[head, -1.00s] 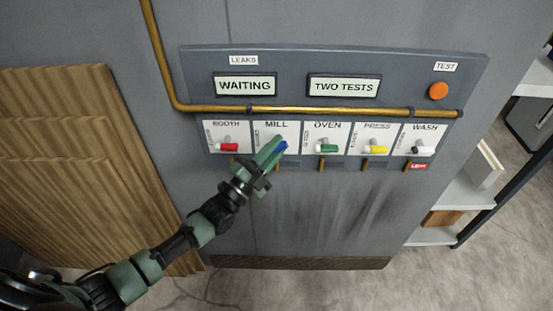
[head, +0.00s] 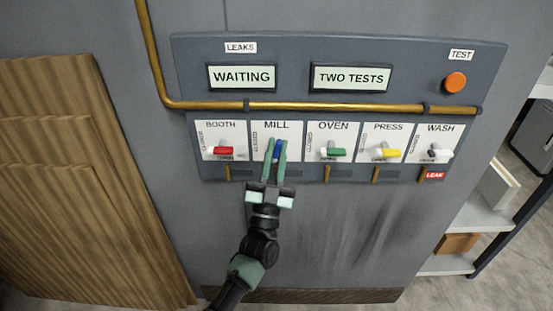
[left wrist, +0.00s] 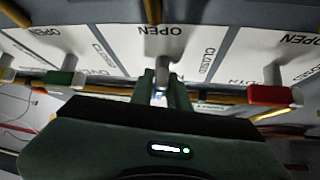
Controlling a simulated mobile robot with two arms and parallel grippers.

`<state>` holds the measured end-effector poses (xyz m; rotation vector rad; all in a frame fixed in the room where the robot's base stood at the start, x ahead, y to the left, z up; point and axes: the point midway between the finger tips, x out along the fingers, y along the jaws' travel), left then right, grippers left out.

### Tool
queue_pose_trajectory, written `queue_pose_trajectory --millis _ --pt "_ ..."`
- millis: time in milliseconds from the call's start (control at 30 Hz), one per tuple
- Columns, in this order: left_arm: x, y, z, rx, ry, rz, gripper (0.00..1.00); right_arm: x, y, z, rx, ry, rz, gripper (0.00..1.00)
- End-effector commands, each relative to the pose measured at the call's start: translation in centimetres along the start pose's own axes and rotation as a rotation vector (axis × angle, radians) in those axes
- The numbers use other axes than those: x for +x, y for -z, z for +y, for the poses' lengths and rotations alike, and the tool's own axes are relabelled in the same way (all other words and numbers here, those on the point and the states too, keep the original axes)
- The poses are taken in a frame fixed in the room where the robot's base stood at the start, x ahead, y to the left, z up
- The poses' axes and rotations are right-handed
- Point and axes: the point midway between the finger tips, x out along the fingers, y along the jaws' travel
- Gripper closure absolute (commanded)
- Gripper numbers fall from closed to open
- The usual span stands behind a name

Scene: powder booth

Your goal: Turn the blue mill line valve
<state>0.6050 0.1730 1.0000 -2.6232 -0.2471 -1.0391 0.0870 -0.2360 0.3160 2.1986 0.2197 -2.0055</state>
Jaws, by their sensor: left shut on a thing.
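The blue mill valve handle (head: 277,148) is on the white MILL plate of the wall panel. It now stands about upright, unlike the sideways handles beside it. My left gripper (head: 276,153) reaches up from below and is shut on the blue handle, with a green finger on each side. In the left wrist view my left gripper (left wrist: 161,92) is at the valve's grey stem (left wrist: 162,68), below the word OPEN; the fingers hide most of the handle. My right gripper is not in view.
A red handle (head: 223,151) is left of it; green (head: 334,152), yellow (head: 388,153) and white (head: 439,154) handles are to the right. Displays read WAITING (head: 242,77) and TWO TESTS (head: 350,78). An orange TEST button (head: 456,82) and a red LEAK tag (head: 435,175) show.

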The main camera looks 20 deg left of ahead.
Motion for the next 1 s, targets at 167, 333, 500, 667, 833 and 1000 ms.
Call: queue_pose_trajectory --millis 167,333,500,667,833,1000 --pt "-0.25 -0.23 0.13 -0.047 0.046 -0.004 1.00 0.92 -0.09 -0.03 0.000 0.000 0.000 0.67" --pt "-0.17 -0.16 0.13 -0.070 0.067 -0.004 1.00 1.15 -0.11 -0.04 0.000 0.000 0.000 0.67" --pt "-0.13 -0.13 0.10 -0.075 0.072 -0.004 1.00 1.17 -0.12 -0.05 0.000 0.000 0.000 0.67" --pt "-0.11 -0.12 0.09 -0.075 0.072 -0.004 1.00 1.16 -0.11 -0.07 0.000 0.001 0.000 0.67" --pt "-0.11 -0.11 0.09 -0.074 0.072 -0.004 0.70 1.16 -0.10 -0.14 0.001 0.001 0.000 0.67" --pt "-0.06 -0.06 0.05 -0.074 0.073 -0.002 0.67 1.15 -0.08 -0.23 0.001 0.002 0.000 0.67"
